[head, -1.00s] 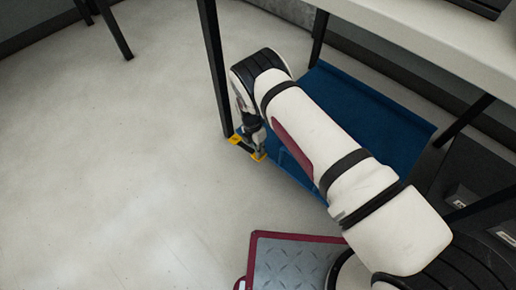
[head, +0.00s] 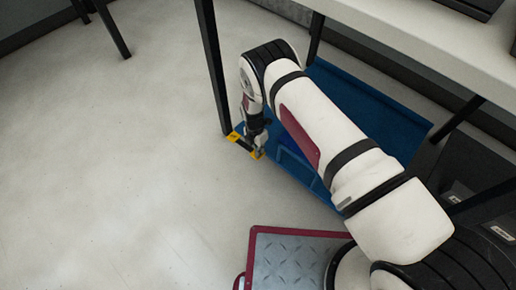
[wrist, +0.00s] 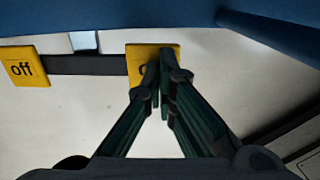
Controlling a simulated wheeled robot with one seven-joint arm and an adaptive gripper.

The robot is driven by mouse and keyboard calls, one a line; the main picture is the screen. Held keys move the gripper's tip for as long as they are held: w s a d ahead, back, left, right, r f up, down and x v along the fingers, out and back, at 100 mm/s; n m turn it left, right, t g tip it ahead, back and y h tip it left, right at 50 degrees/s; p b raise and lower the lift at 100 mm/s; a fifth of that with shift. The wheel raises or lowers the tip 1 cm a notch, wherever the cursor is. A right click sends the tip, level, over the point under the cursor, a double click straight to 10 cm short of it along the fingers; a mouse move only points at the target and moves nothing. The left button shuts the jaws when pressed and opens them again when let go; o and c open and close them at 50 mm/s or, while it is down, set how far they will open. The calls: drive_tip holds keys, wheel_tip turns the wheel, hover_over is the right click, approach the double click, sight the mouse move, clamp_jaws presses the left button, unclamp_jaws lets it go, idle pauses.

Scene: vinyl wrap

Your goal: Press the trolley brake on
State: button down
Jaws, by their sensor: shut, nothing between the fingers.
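The trolley (head: 375,105) is a blue flat deck under the table; its blue edge (wrist: 110,14) crosses the top of the wrist view. Its brake is a dark bar (wrist: 95,64) with a yellow pad at each end. The left pad (wrist: 21,67) reads "off". The other pad (wrist: 136,52) shows only an "o", the rest hidden behind my fingers. In the head view the two pads, far (head: 233,137) and near (head: 256,155), sit at the trolley's left corner. My gripper (wrist: 163,66) is shut and empty, its tips over the near pad; contact cannot be told. It also shows in the head view (head: 260,149).
A black table leg (head: 213,70) stands close behind the brake. A red-rimmed grey plate (head: 295,262) is at the bottom. The floor (head: 110,170) to the left is clear.

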sight(261, 156)
drive_tip(key=shift+s+d+f+t+y+p, duration=0.15)
drive_tip(key=shift+d+f+t+y+p, duration=0.1)
drive_tip(key=shift+f+t+y+p, duration=0.2)
drive_tip(key=shift+s+d+f+t+y+p, duration=0.15)
drive_tip(key=shift+d+f+t+y+p, duration=0.1)
drive_tip(key=shift+f+y+p, duration=0.25)
drive_tip(key=shift+s+f+t+y, duration=0.1)
drive_tip(key=shift+f+t+y, duration=0.5)
drive_tip(key=shift+f+y, duration=0.2)
drive_tip(key=shift+r, duration=0.1)
drive_tip(key=shift+d+r, duration=0.1)
drive_tip(key=shift+r, duration=0.1)
drive_tip(key=s+d+r, duration=0.2)
drive_tip(key=s+d, duration=0.6)
drive_tip(key=d, duration=0.2)
drive_tip(key=shift+r, duration=0.2)
